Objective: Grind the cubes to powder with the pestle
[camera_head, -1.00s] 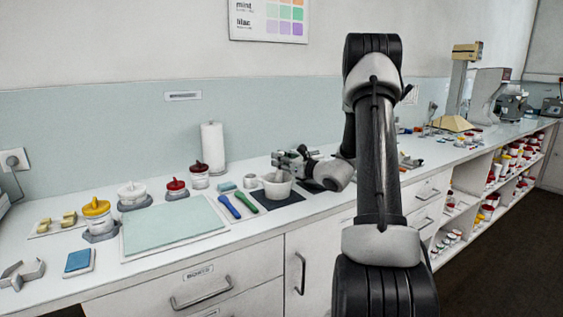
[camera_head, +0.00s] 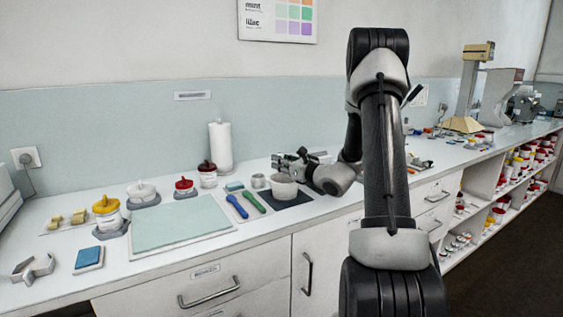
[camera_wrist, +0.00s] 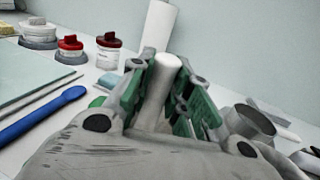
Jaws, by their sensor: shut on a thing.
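A white mortar (camera_head: 284,187) stands on a dark mat (camera_head: 297,199) on the counter. My gripper (camera_head: 296,162) is just above and behind the mortar's rim. In the wrist view my gripper (camera_wrist: 166,95) is shut on the white pestle (camera_wrist: 160,88), whose rounded end shows between the green-padded fingers. The pestle's lower end is hidden. The mortar's inside is too small to read in the head view, so I cannot see the cubes or any powder. The mortar is hidden by my gripper in the wrist view.
Left of the mortar lie a green spatula (camera_head: 254,202), a blue spatula (camera_head: 237,206) and a small metal cup (camera_head: 258,181). Further left are a pale green board (camera_head: 180,222), lidded jars and a blue sponge (camera_head: 88,257). A paper roll (camera_head: 220,148) stands behind.

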